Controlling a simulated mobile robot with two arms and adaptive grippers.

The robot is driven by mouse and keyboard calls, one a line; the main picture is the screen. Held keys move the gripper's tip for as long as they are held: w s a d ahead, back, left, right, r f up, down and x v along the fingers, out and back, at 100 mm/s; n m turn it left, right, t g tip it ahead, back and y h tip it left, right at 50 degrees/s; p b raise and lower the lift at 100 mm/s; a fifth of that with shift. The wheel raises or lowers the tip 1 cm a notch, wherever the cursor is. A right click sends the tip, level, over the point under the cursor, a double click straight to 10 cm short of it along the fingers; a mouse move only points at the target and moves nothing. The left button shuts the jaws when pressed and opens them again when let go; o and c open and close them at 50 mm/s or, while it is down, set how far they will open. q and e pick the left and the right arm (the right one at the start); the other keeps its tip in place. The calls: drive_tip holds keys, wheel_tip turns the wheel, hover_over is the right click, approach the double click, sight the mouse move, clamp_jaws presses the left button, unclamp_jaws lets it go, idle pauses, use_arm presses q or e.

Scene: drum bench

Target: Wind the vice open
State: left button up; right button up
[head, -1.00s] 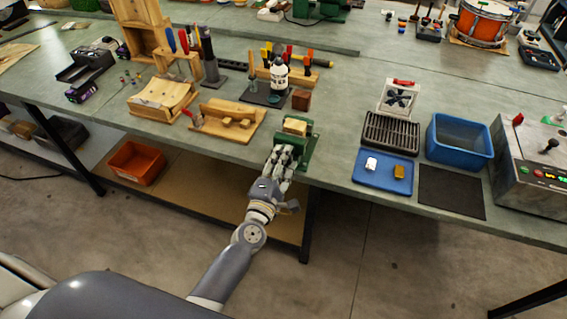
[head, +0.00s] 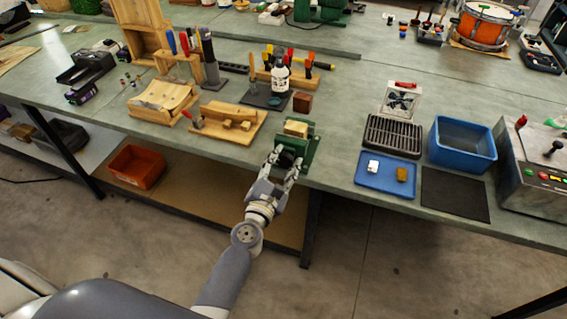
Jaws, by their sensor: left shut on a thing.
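The green vice (head: 310,150) stands at the front edge of the bench, with a pale wooden block (head: 296,128) at its top between the jaws. My left gripper (head: 282,166) reaches up from below to the front of the vice. Its two fingers lie on either side of the dark round screw end (head: 286,158) and are shut on the vice handle. The handle itself is small and mostly hidden by the fingers. The gap between the vice jaws is too small to judge. My right gripper is not in view.
Left of the vice lies a wooden board with blocks (head: 228,124). A blue tray (head: 372,184) with two small blocks, a black grate (head: 393,136) and a blue bin (head: 463,143) stand to the right. The bench between vice and tray is clear.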

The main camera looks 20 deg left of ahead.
use_arm(q)
drive_tip(key=shift+w+r+n, duration=0.1)
drive_tip(key=shift+r+n, duration=0.2)
idle(0.4)
drive_tip(key=o, duration=1.1)
drive_tip(key=shift+c, duration=0.2)
drive_tip(key=shift+w+f, duration=0.15)
drive_tip(key=shift+f, duration=0.05)
drive_tip(key=s, duration=1.2)
drive_tip(key=shift+a, duration=0.2)
drive_tip(key=shift+f, duration=0.15)
